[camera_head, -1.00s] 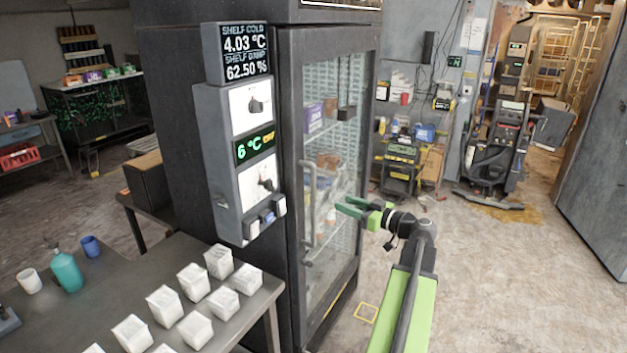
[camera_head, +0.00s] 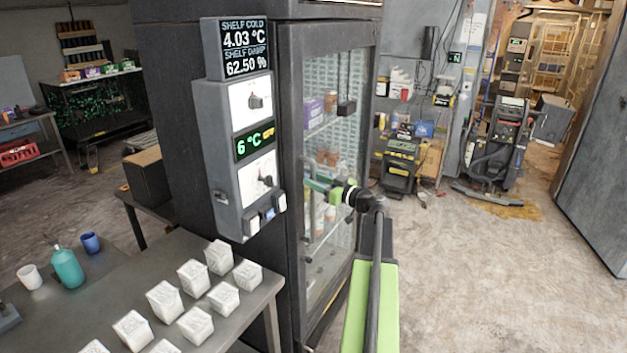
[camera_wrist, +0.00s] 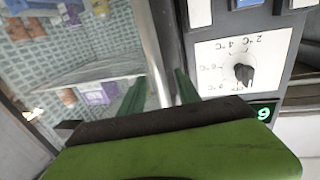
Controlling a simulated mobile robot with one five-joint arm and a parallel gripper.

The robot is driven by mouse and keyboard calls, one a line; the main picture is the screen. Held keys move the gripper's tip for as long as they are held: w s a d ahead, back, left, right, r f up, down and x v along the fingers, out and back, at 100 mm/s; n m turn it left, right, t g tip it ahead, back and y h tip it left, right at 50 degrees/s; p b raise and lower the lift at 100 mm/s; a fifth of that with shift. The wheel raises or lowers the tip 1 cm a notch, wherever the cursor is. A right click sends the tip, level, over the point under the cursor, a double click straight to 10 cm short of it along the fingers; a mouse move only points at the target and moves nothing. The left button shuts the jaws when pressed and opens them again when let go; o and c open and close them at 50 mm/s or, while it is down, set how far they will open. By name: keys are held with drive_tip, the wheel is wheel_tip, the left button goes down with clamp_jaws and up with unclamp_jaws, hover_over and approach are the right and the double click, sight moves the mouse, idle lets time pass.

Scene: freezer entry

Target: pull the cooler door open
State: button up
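The cooler door (camera_head: 338,130) has a dark frame around clear glass and looks shut. Its upright metal handle (camera_head: 309,225) is on the left side of the door. My gripper (camera_head: 314,185) is at the handle's upper part, in front of the glass. In the wrist view the handle (camera_wrist: 153,55) runs between the two green fingers of my gripper (camera_wrist: 160,92). The fingers stand apart on either side of the bar, with a small gap showing at the left finger. Whether the right finger touches the bar is unclear.
A control panel (camera_head: 236,150) with dials and displays sits left of the door. The floor (camera_head: 470,275) to the right is clear. A cleaning machine (camera_head: 497,150) stands further back.

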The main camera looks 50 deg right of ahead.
drive_tip(key=shift+w, duration=0.8)
clamp_jaws()
idle(0.9)
